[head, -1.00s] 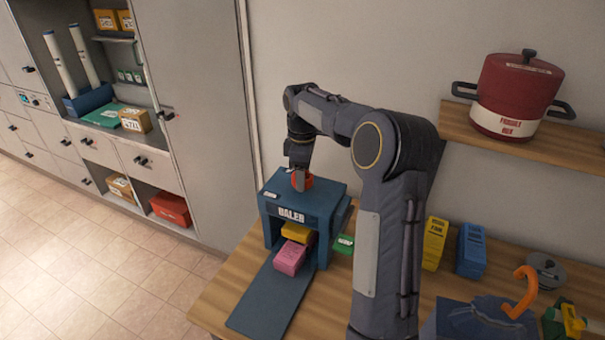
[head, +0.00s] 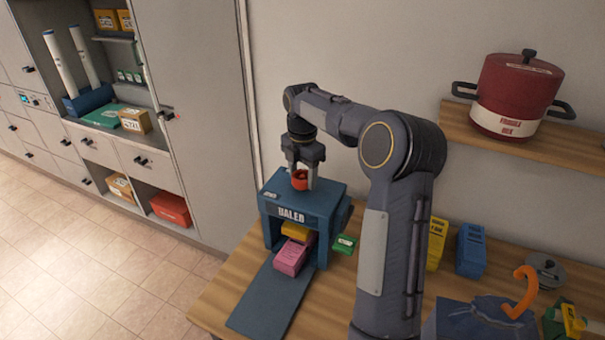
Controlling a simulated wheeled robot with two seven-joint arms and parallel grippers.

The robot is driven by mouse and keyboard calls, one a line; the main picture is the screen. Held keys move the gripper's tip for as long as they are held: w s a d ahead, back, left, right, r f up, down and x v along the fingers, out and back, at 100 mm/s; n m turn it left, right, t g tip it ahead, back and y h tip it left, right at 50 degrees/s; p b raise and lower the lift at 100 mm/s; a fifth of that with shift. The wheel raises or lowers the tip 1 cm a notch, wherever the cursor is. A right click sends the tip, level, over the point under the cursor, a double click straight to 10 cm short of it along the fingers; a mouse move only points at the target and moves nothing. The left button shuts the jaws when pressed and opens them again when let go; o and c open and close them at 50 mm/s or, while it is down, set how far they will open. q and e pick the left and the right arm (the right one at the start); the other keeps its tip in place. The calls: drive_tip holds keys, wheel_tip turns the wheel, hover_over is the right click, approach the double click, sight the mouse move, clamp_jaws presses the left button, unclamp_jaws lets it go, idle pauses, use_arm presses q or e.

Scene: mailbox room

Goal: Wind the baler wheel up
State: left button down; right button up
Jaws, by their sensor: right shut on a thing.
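The blue baler (head: 318,205) stands on the wooden table with its front opening facing me. Its small red-orange wheel (head: 300,182) sits on top. My right gripper (head: 301,176) points straight down over the baler top, its two fingers on either side of the wheel and shut on it. A yellow block (head: 295,230) and a pink block (head: 291,257) are in and at the baler's opening. My left gripper is not in view.
A dark ramp (head: 268,302) runs from the baler to the table's front edge. A green box (head: 344,243), a yellow box (head: 437,245) and a blue box (head: 471,250) stand to the right. A red pot (head: 517,90) is on the wall shelf.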

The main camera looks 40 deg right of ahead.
sight(303, 175)
drive_tip(key=n, duration=0.5)
drive_tip(key=shift+w+r+n, duration=0.1)
drive_tip(key=shift+r+n, duration=0.05)
drive_tip(key=shift+n, duration=0.25)
idle(0.4)
drive_tip(key=o, duration=1)
wheel_tip(303, 175, up, 8)
drive_tip(key=shift+f+b, duration=0.2)
drive_tip(key=shift+b, duration=0.1)
